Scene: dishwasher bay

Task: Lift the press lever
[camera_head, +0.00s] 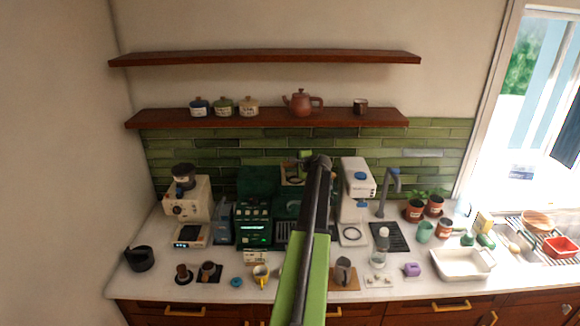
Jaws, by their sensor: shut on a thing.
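My arm reaches up the middle of the picture to the back of the counter. My gripper (305,157) is at its far end, small and partly hidden by the arm. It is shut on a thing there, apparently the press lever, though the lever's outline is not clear. Just below the gripper is a cream and dark piece (292,174) above the dark green coffee machine (252,213). My arm hides the machine's right part. How far the lever is tilted cannot be told.
A white machine (356,190) stands close right of my arm, and a cream grinder (187,198) stands left. Cups and a grey pitcher (343,270) are near the front. A wooden shelf (270,118) with a teapot (300,103) hangs above my gripper. The left counter has some free room.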

